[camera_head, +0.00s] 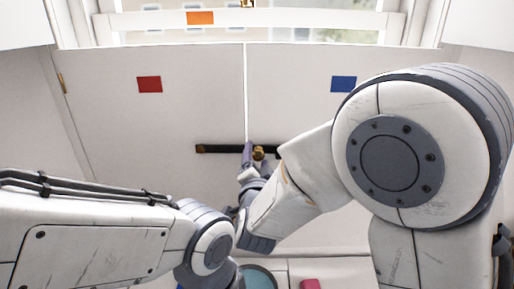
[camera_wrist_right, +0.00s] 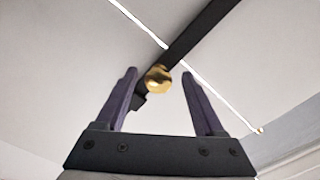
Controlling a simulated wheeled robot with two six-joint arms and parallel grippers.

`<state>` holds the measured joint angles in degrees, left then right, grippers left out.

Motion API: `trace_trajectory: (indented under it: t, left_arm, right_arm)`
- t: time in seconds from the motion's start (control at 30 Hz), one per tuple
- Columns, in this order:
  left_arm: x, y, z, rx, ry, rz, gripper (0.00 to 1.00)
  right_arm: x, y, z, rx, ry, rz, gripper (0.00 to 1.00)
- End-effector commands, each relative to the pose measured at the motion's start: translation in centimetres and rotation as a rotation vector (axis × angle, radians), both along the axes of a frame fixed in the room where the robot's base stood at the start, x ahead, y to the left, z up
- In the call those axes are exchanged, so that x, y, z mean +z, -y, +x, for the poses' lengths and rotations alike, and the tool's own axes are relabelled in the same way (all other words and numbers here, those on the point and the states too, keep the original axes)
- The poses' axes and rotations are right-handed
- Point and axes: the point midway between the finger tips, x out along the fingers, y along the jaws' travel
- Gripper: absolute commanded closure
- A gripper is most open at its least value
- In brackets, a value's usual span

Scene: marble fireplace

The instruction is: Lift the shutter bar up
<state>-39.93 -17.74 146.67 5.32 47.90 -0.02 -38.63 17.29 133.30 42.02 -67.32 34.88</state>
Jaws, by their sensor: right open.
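The black shutter bar (camera_head: 220,149) lies level across the seam of the two white shutter panels. A gold knob (camera_head: 259,152) sits on it near the seam. In the right wrist view the bar (camera_wrist_right: 199,33) runs diagonally, with the knob (camera_wrist_right: 158,80) at its lower part. My right gripper (camera_head: 253,154) is at the bar. In its wrist view the gripper (camera_wrist_right: 159,74) is open, with one purple-grey finger on each side of the knob and gaps between. My left arm comes in at lower left; its gripper does not show.
A red patch (camera_head: 149,84) and a blue patch (camera_head: 343,83) are on the panels, and an orange patch (camera_head: 200,18) is on the rail above. A pink block (camera_head: 310,284) and a round teal-topped thing (camera_head: 258,278) are at the bottom. My arms crowd the lower half.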

Motion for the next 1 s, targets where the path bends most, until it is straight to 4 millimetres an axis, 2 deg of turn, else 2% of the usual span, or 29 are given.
trace_trajectory:
  t: [0.43,0.57,0.6,0.63,0.87,1.0]
  left_arm:
    - [0.3,0.0,0.0,0.0,0.0,0.0,0.5]
    - [0.3,0.0,0.0,0.0,0.0,0.0,0.5]
    - [0.3,0.0,0.0,0.0,0.0,0.0,0.5]
    - [0.3,0.0,0.0,0.0,0.0,0.0,0.5]
    - [0.3,0.0,0.0,0.0,0.0,0.0,0.5]
    - [0.6,0.0,0.0,0.0,0.0,0.0,0.5]
  right_arm:
    - [0.0,1.0,0.5,-0.013,-0.001,-0.001,0.3]
    - [0.0,1.0,0.5,-0.013,-0.001,-0.001,0.79]
    - [0.0,0.9,0.5,-0.012,-0.001,-0.001,0.95]
    - [-0.1,0.9,0.5,-0.012,-0.001,-0.001,1.0]
    - [-0.1,0.9,0.6,-0.012,-0.003,-0.007,1.0]
    - [0.3,1.0,1.4,-0.014,-0.004,-0.028,1.0]
